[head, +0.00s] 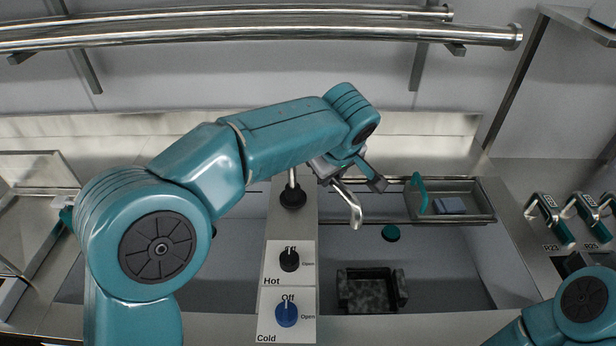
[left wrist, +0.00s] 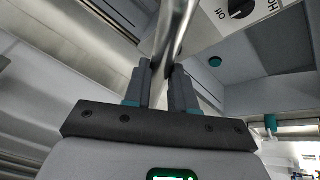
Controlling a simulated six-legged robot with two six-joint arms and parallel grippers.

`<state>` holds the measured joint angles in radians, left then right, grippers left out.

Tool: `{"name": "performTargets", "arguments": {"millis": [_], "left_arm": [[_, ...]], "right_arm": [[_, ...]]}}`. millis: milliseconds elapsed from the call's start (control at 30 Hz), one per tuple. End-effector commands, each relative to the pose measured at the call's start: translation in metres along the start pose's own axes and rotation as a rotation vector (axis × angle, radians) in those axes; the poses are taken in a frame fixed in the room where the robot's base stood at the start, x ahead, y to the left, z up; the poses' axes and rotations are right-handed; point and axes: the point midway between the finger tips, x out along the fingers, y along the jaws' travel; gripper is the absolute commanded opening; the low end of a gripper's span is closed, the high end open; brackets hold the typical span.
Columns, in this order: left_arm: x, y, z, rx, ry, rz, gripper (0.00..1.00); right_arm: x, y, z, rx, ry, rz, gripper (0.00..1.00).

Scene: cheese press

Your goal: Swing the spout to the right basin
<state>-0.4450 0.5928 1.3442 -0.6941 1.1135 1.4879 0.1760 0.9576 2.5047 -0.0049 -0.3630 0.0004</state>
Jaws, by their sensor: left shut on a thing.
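The metal spout (head: 355,208) rises from a dark round base (head: 293,196) on the strip between the basins. Its bent tip points down and appears over the left part of the right basin (head: 450,262). My left gripper (head: 350,178) is shut on the spout, partly hidden by its own arm. In the left wrist view the spout (left wrist: 176,30) runs up between the fingers of my left gripper (left wrist: 159,82). My right arm shows only at the lower right of the head view; its gripper is out of view.
A black Hot knob (head: 289,261) and blue Cold knob (head: 286,314) sit in front of the spout base. The right basin holds a dark speckled box (head: 371,289). A metal tray (head: 470,213) with a blue block lies at its back. Steel rails (head: 250,38) cross above.

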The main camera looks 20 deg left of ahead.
Motion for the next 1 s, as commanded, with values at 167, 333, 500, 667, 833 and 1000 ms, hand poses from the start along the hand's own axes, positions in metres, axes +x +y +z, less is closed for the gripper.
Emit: {"name": "performTargets", "arguments": {"millis": [167,333,500,667,833,1000], "left_arm": [[-0.001,0.028,-0.003,-0.121,0.032,-0.048,0.00],[0.003,0.045,-0.005,-0.214,0.051,-0.086,0.00],[0.007,0.056,-0.008,-0.277,0.065,-0.109,0.00],[0.011,0.060,-0.008,-0.308,0.072,-0.121,0.00],[0.012,0.062,-0.008,-0.322,0.076,-0.123,0.00],[0.012,0.062,-0.009,-0.325,0.077,-0.121,0.00]], "right_arm": [[-0.022,-0.008,0.000,0.000,0.000,0.000,0.43],[-0.040,-0.014,0.001,0.000,0.000,0.000,0.43],[-0.053,-0.019,0.001,0.000,0.000,0.000,0.43],[-0.059,-0.021,0.001,0.000,0.000,0.000,0.43],[-0.060,-0.022,0.001,0.000,0.000,0.000,0.43],[-0.059,-0.021,0.001,0.000,0.000,0.000,0.43]]}}
